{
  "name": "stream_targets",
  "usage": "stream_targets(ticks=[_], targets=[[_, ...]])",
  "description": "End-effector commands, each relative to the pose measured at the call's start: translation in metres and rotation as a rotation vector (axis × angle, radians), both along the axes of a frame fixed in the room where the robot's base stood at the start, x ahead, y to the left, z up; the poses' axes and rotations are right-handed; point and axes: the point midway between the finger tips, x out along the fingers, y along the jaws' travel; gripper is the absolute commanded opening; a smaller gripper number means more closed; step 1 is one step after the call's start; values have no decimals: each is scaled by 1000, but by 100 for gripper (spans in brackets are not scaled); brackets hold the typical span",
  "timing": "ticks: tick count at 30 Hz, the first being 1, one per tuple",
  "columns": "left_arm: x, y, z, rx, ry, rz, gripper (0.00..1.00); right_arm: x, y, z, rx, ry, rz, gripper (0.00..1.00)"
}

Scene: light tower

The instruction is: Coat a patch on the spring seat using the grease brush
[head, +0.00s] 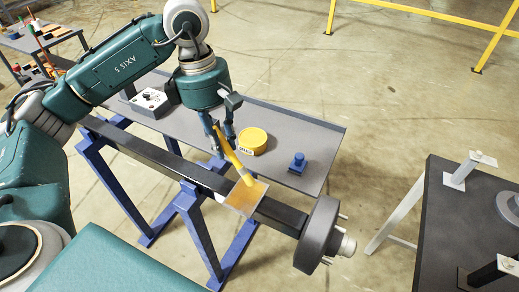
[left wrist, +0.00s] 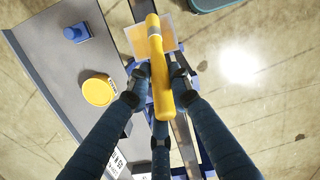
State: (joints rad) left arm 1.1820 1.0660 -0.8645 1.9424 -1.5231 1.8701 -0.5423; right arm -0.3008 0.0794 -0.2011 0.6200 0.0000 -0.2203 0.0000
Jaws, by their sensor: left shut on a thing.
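My left gripper (head: 222,142) is shut on the yellow grease brush (head: 232,157) and holds it tilted, bristle end down. The brush's lower end is at the spring seat (head: 243,199), a flat tan plate on the dark axle beam. It appears to touch the plate's upper part, but I cannot be sure of contact. In the left wrist view, the brush (left wrist: 158,60) lies between the fingers (left wrist: 155,82) and covers part of the seat (left wrist: 136,42). Any coating on the seat is hard to tell. My right gripper is not in view.
A yellow grease tub (head: 252,139) and a blue object (head: 297,162) stand on the grey bench (head: 315,137) behind the beam. The axle beam (head: 275,214) rests on blue stands and ends in a dark hub (head: 317,233). A dark table (head: 437,228) stands at right.

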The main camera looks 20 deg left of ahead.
Motion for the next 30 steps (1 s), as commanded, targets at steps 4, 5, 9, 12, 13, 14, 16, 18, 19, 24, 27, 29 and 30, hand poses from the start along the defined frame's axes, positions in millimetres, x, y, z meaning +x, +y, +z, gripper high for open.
stream_targets(ticks=[4,5,9,12,13,14,16,18,19,24,27,29,30], targets=[[0,0,0,0,0,0,0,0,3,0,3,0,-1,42],[0,0,0,0,0,0,0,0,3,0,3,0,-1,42],[0,0,0,0,0,0,0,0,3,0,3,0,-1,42],[0,0,0,0,0,0,0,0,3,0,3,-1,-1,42],[0,0,0,0,0,0,0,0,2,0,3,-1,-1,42],[0,0,0,0,0,0,0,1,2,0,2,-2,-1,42],[0,0,0,0,-1,0,0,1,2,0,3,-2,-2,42],[-1,-2,0,8,-1,-2,0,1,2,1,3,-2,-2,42],[-1,-4,0,16,-1,-3,0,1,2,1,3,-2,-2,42],[-6,-19,-4,99,-12,-7,0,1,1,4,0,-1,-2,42],[-10,-27,-7,156,-18,-5,0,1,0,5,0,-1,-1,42],[-12,-31,-7,184,-19,-3,0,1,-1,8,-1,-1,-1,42],[-13,-33,-8,202,-21,-1,0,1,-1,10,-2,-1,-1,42]])
